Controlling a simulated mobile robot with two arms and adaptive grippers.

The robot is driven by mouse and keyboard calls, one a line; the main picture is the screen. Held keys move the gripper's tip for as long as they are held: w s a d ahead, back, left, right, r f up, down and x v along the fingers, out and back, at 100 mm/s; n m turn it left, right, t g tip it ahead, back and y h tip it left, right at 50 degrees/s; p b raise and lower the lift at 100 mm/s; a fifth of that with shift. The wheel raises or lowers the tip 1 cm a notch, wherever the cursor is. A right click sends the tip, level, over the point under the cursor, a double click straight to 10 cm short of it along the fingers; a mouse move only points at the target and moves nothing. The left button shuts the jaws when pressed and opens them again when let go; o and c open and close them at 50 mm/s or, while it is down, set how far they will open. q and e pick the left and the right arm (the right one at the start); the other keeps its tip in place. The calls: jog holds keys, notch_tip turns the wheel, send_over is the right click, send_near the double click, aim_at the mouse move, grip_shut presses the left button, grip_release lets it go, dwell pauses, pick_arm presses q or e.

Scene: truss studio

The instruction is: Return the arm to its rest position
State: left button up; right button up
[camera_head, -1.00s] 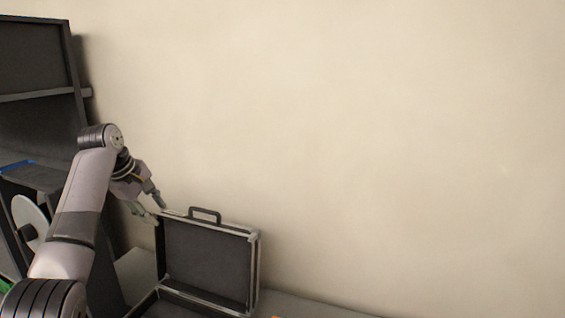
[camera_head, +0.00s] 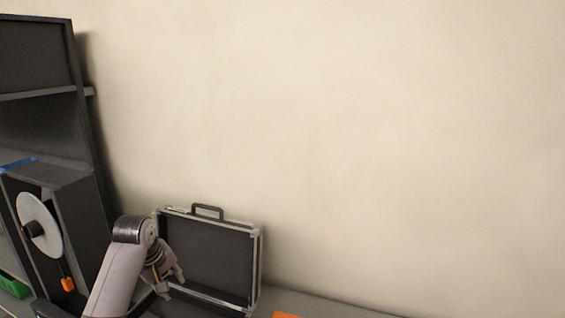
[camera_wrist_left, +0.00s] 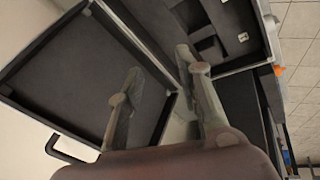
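My left arm comes in from the bottom left of the head view. Its gripper (camera_head: 170,283) is low, in front of the left part of the open case's raised lid (camera_head: 212,250). In the left wrist view the two fingers of my left gripper (camera_wrist_left: 159,62) are spread apart with nothing between them. The open case shows beyond them, with its dark lid (camera_wrist_left: 75,75) at left and its foam-lined base (camera_wrist_left: 215,35) at top. My right arm and gripper are not in view.
A dark shelf unit (camera_head: 85,130) stands at the left, with a white disc (camera_head: 38,225) on the cabinet below it. An orange item (camera_head: 287,315) shows at the bottom edge.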

pick_arm(q)
jog(key=s+d+f+m, duration=0.3)
jog(key=s+f, duration=0.5)
jog(key=s, duration=0.2)
jog(key=s+d+f+m, duration=0.3)
jog(key=s+f, duration=0.5)
jog(key=s, duration=0.1)
jog(key=s+d+r+m, duration=0.15)
jog(key=s+m, duration=0.35)
jog(key=s, duration=1.6)
notch_tip(320, 180, down, 37)
jog(key=s+g+b, duration=0.2)
jog(key=s+b, duration=0.1)
jog(key=b, duration=0.6)
jog(key=s+a+f+b, duration=0.1)
jog(key=s+f+b, duration=0.1)
jog(key=s+f, duration=0.5)
jog(key=s+a+f+g+b, duration=0.1)
jog(key=s+f+b, duration=0.2)
jog(key=s+f, duration=0.5)
notch_tip(320, 180, down, 5)
jog(key=shift+s+a+r+m+y, duration=0.1)
jog(key=shift+s+a+m+y, duration=0.1)
jog(key=shift+m+y, duration=0.1)
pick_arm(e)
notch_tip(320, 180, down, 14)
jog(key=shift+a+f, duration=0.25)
